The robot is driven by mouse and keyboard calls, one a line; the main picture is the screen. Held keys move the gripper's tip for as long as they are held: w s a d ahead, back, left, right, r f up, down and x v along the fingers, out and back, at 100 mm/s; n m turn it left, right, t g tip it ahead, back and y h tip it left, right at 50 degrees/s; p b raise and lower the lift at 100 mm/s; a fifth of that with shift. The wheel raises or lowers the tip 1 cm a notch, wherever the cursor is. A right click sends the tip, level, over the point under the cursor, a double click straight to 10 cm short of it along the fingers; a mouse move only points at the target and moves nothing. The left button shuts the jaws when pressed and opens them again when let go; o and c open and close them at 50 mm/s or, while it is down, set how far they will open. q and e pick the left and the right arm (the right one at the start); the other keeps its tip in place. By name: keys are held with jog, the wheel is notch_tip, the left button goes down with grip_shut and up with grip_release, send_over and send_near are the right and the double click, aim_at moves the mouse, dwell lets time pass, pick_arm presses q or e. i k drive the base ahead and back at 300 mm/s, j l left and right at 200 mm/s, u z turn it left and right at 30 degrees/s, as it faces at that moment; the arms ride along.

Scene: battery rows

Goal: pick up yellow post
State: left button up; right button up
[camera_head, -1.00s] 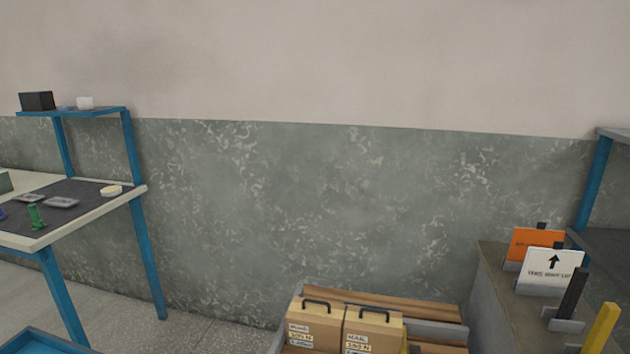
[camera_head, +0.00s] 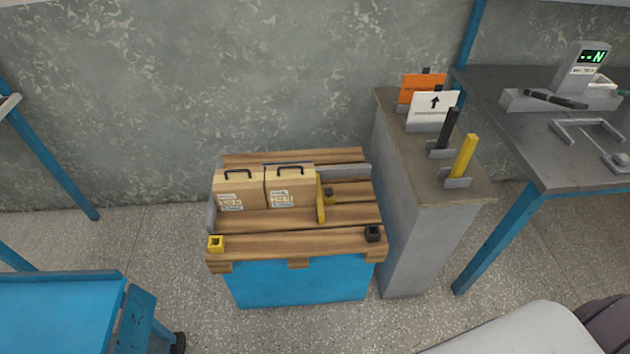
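The yellow post (camera_head: 464,157) stands slightly tilted in a grey holder (camera_head: 456,182) at the near end of the grey pedestal's top. A black post (camera_head: 448,129) stands in its own holder just behind it. Neither of my grippers shows in the head view, so nothing of mine is seen at the post.
Left of the pedestal (camera_head: 422,240), a wooden pallet top (camera_head: 290,242) on a blue base bears two cardboard cases (camera_head: 265,188), a yellow socket (camera_head: 216,243) and a black socket (camera_head: 372,233). Orange (camera_head: 421,87) and white signs stand behind the posts. A dark worktable (camera_head: 590,165) is at right.

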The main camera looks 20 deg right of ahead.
aim_at(470, 144)
jog(key=l+z, duration=0.2)
jog(key=z, duration=1.25)
jog(key=k+l, duration=0.05)
